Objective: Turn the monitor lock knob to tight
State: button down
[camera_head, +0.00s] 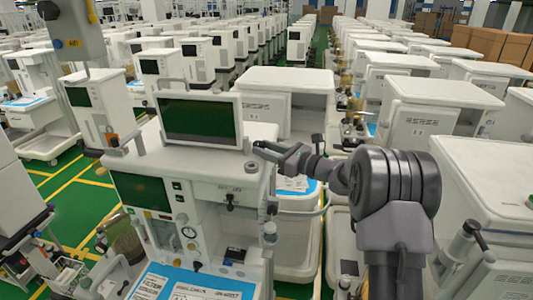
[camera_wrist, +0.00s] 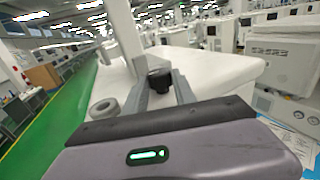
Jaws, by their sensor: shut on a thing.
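The monitor (camera_head: 199,120), with a dark green screen, stands on top of the white anaesthesia cart (camera_head: 205,165) in the head view. The black lock knob (camera_wrist: 160,80) shows in the wrist view between the two grey fingers of my gripper (camera_wrist: 162,73). My gripper is shut on the knob. In the head view my gripper (camera_head: 257,147) reaches in from the right to the monitor's lower right edge, and the fingers mostly hide the knob there. No tight or loose mark can be read.
A grey round piece (camera_head: 251,166) lies on the cart top just below my gripper; it also shows in the wrist view (camera_wrist: 103,108). White carts stand close behind and to the right (camera_head: 440,105). Green floor (camera_head: 70,185) is open at the left.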

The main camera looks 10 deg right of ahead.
jog(key=shift+m+t+h, duration=0.4)
jog(key=shift+h, duration=0.1)
jog(key=shift+r, duration=0.1)
jog(key=c, duration=1)
grip_release()
jog(key=shift+s, duration=0.1)
jog(key=shift+s+d, duration=0.2)
jog(key=b+v, duration=0.2)
jog(key=v, duration=1.4)
jog(key=shift+s+d, duration=0.25)
jog(key=shift+s, duration=0.05)
